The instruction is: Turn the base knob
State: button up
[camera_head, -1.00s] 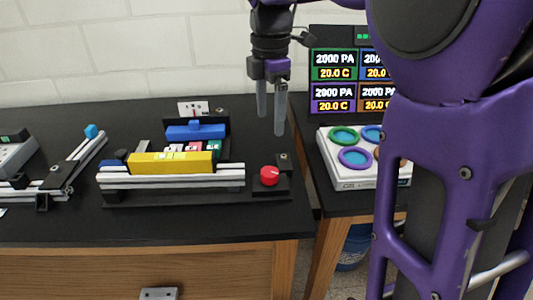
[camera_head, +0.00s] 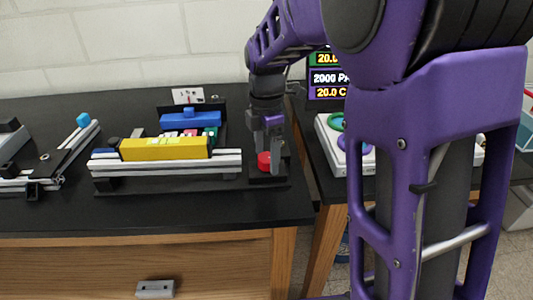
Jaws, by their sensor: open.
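The red base knob (camera_head: 263,161) sits on a small black block at the right end of the extrusion frame (camera_head: 225,163). My gripper (camera_head: 264,174) points down at the knob, with its jaws open. I cannot tell whether either finger touches the knob.
The frame carries a yellow block (camera_head: 165,148) and a blue block (camera_head: 189,120). Another rail assembly (camera_head: 62,157) lies at the left. A white tray with coloured rings (camera_head: 330,150) stands on the right table, partly behind my arm. The front of the black table (camera_head: 150,212) is clear.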

grip_shut()
dwell(0.3)
